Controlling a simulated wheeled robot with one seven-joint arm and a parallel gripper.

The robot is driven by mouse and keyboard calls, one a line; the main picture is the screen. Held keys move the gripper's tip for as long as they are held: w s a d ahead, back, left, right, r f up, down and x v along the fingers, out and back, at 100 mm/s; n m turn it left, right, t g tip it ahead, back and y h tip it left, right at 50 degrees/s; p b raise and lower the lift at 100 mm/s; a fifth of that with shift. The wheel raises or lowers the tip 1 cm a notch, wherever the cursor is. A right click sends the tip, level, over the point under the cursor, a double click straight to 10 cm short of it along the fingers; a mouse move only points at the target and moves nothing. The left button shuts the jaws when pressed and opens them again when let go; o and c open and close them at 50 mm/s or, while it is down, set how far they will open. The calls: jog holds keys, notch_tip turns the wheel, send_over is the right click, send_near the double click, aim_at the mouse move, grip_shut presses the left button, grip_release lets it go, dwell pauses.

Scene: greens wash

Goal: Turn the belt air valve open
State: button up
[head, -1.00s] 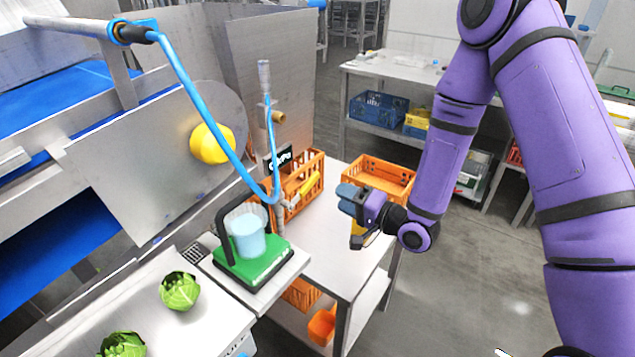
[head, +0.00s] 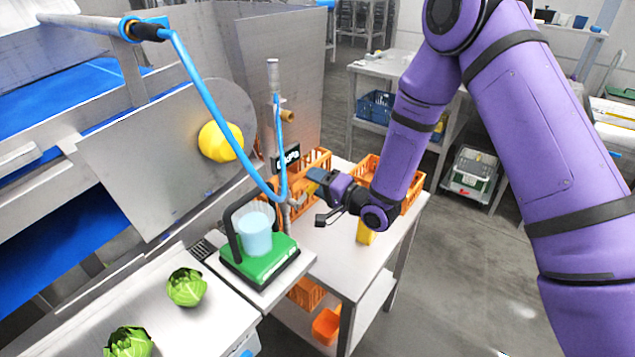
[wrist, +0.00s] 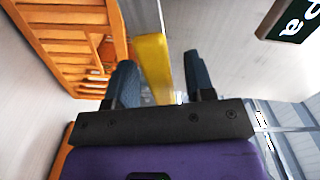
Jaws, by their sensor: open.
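The belt air valve has a yellow lever (head: 311,187) on a metal fitting (head: 296,201) at the foot of the blue hose and upright pipe. The lever slants up and to the right, partly hidden by my gripper (head: 314,178). My gripper is open, with its fingertips at the lever's end. In the wrist view the yellow lever (wrist: 152,62) shows between the two dark fingers of my gripper (wrist: 160,72), nearer the left one. I cannot tell whether either finger touches it.
A black sign (head: 286,157) stands just behind the valve. Orange crates (head: 318,160) sit behind and beside my gripper on the steel table (head: 335,255). A green scale with a clear container (head: 255,235) stands at front left. A yellow object (head: 365,233) is below my wrist.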

aim_at(308, 190)
grip_shut()
jog(key=shift+r, duration=0.15)
jog(key=shift+s+a+r+n, duration=0.1)
jog(key=shift+s+r+n, duration=0.1)
jog(key=shift+r+n, duration=0.55)
jog(key=n, duration=0.1)
jog(key=r+n, duration=0.1)
jog(key=shift+s+a+n, duration=0.3)
jog(key=shift+s+n, duration=0.05)
jog(key=shift+s+a+r+n, duration=0.4)
jog(key=shift+s+r+n, duration=0.15)
jog(key=shift+n, duration=0.6)
jog(key=shift+s+a+r+n, duration=0.4)
jog(key=shift+r+n, duration=0.1)
jog(key=shift+n, duration=0.65)
